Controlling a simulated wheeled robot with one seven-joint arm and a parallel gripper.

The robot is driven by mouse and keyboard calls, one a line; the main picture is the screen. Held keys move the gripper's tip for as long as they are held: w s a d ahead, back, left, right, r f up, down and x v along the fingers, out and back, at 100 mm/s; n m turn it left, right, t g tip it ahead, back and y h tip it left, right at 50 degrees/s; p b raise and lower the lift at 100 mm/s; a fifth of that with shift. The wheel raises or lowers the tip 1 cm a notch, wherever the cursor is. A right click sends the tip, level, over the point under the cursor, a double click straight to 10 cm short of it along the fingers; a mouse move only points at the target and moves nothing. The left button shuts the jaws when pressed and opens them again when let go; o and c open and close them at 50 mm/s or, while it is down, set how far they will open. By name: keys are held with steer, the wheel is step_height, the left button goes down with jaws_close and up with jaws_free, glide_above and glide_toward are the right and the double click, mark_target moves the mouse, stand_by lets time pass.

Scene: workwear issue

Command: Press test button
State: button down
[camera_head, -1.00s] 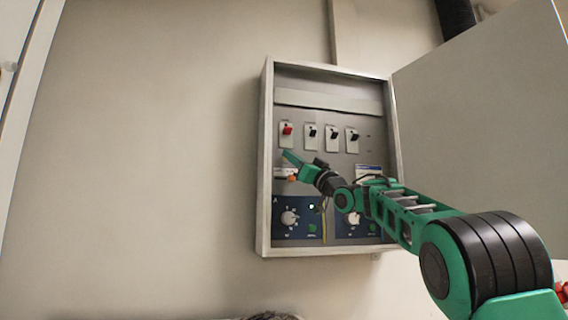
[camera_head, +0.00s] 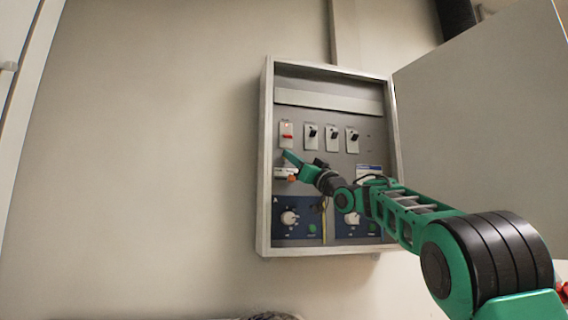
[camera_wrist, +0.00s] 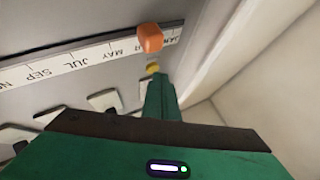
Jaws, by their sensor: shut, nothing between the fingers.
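A small round yellow button (camera_wrist: 152,68) shows in the wrist view, on the grey panel below a month strip. I take it for the test button; in the head view I cannot make it out. My gripper (camera_head: 291,157) is shut and empty, in front of the panel just below the red-levered switch (camera_head: 287,136). In the wrist view the green fingertips (camera_wrist: 160,80) lie right beside the yellow button. I cannot tell if they touch it. The red lever sits low in its plate, with a small orange spot above it.
An orange slider (camera_wrist: 150,38) stands out from the month strip (camera_wrist: 75,60) near the fingers. Several black-levered switches (camera_head: 333,132) are to the right. Dials (camera_head: 289,217) on blue plates sit below. The cabinet's open door (camera_head: 480,120) is at the right; the wall at left is bare.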

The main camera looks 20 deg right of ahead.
steer(key=shift+s, duration=0.5)
steer(key=s, duration=0.5)
stand_by(0.3)
stand_by(0.8)
